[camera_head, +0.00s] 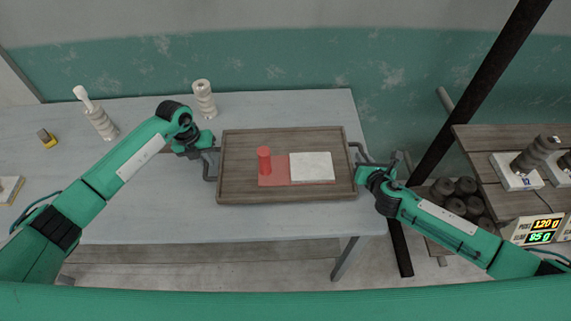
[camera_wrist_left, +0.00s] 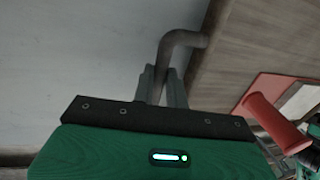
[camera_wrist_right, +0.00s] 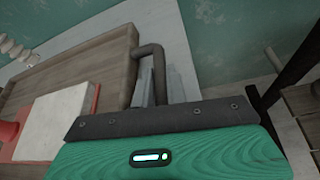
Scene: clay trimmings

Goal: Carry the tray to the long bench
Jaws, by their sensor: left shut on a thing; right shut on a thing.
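The wooden tray (camera_head: 235,188) is in the middle of the head view, over the right part of a pale grey table. On it are a red cylinder (camera_head: 264,160), a red flat sheet (camera_head: 273,176) and a white slab (camera_head: 312,167). My left gripper (camera_head: 207,152) is shut on the tray's left dark handle, which shows in the left wrist view (camera_wrist_left: 183,40). My right gripper (camera_head: 366,167) is shut on the right handle, which shows in the right wrist view (camera_wrist_right: 147,55). I cannot tell whether the tray touches the table.
The pale table (camera_head: 185,222) also bears two stacked pale columns (camera_head: 204,99) (camera_head: 97,116), a small yellow item (camera_head: 48,138) and a board at the far left. At right, beyond a dark post (camera_head: 478,90), a wooden bench (camera_head: 497,138) holds scales (camera_head: 516,172) and dark pieces.

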